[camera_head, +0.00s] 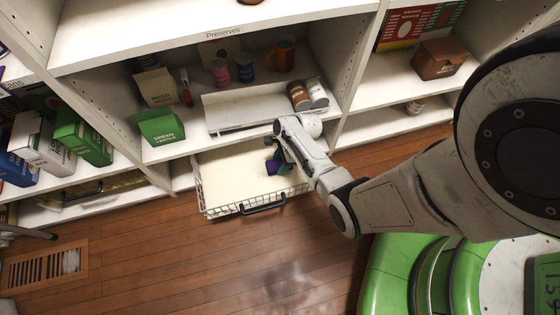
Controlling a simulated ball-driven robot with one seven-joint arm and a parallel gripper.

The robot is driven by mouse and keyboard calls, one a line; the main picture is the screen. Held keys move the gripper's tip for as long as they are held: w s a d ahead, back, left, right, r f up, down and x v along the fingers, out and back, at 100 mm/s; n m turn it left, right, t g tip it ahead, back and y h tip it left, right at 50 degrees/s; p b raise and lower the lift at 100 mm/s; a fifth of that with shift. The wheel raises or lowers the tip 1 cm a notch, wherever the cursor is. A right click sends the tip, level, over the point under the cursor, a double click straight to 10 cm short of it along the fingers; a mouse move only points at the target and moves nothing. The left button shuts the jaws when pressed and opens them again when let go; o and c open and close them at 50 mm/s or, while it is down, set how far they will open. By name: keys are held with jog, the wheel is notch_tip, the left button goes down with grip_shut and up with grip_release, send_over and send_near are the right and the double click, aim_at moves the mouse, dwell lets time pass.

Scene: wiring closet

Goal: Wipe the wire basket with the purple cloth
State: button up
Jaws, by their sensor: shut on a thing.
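The wire basket (225,195) is pulled out from under the shelf at the lower middle. It has white wire sides, a pale flat inside and a dark handle on its front. My gripper (277,163) is over the right part of the basket, partly hidden by my own arm. It is shut on the purple cloth (271,168), a small dark purple patch at its tip. I cannot tell whether the cloth touches the basket.
More boxes stand at left. A floor vent (45,268) lies at lower left. The wooden floor before the basket is clear.

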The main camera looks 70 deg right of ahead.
jog(key=shift+f+b, duration=0.55)
jog(key=shift+f, duration=0.15)
jog(key=shift+w+a+r+p, duration=0.15)
jog(key=shift+w+a+p, duration=0.2)
jog(key=shift+w+a, duration=0.4)
jog(key=shift+w, duration=0.2)
jog(key=shift+s+d, duration=0.75)
jog(key=shift+s, duration=0.2)
jog(key=shift+w+a+f, duration=0.25)
jog(key=shift+w+a, duration=0.55)
jog(key=shift+w, duration=0.1)
jog(key=shift+s+d+p, duration=0.45)
jog(key=shift+s+d, duration=0.25)
jog(key=shift+s, duration=0.25)
jog(key=shift+w+a+r+p, duration=0.15)
jog(key=shift+w+a, duration=0.2)
jog(key=shift+w, duration=0.15)
jog(key=shift+w+a+r+p, duration=0.15)
jog(key=shift+w+a, duration=0.15)
jog(key=shift+w, duration=0.2)
jog(key=shift+s+d+f, duration=0.2)
jog(key=shift+s+d, duration=0.55)
jog(key=shift+s, duration=0.2)
